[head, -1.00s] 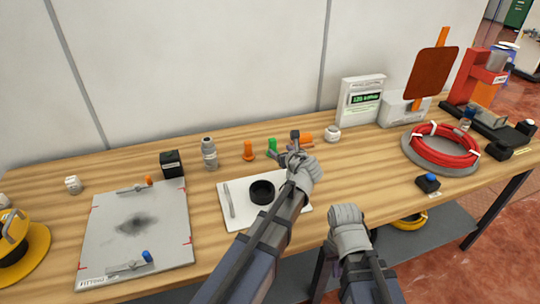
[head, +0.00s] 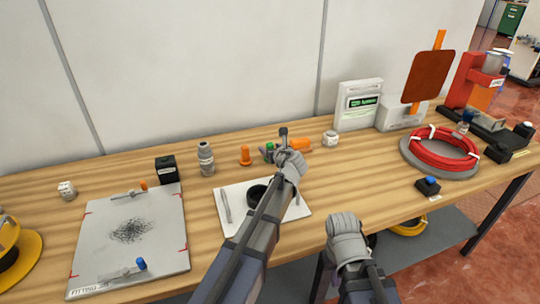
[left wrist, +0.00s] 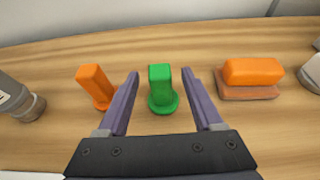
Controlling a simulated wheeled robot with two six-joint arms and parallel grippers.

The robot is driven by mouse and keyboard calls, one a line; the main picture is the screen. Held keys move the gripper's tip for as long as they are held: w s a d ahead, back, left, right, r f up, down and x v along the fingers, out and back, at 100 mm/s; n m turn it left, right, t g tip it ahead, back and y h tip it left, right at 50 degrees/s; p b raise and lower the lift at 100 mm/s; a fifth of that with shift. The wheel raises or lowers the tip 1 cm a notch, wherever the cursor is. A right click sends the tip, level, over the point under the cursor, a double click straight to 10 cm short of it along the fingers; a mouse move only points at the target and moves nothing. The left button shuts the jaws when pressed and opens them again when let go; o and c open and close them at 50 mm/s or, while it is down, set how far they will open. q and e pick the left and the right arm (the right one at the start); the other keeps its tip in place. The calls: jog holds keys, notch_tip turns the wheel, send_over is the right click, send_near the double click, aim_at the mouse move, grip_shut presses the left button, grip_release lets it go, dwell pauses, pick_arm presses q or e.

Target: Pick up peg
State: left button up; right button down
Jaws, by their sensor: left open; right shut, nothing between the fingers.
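A green peg (head: 269,147) with a round flange stands upright near the back of the bench. In the left wrist view the green peg (left wrist: 161,88) shows between the two purple fingers of my open left gripper (left wrist: 160,74). An orange block (head: 300,141) on a brownish base lies to the right (left wrist: 252,74). My right gripper (head: 347,224) is shut and empty near the front edge.
A white tray (head: 237,220) with a black ring (head: 257,190) lies below my left arm. A grey bottle (head: 206,158) and black box (head: 166,169) stand left. A red coil (head: 440,147) and blue-topped button box (head: 428,187) are right. Bench surface between tray and coil is clear.

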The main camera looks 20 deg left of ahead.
pick_arm(q)
jog(key=shift+w+a+f, duration=0.3)
jog(key=shift+w+f, duration=0.05)
jog(key=shift+w, duration=0.25)
jog(key=shift+s+r, duration=0.1)
jog(key=shift+c, duration=0.2)
grip_shut()
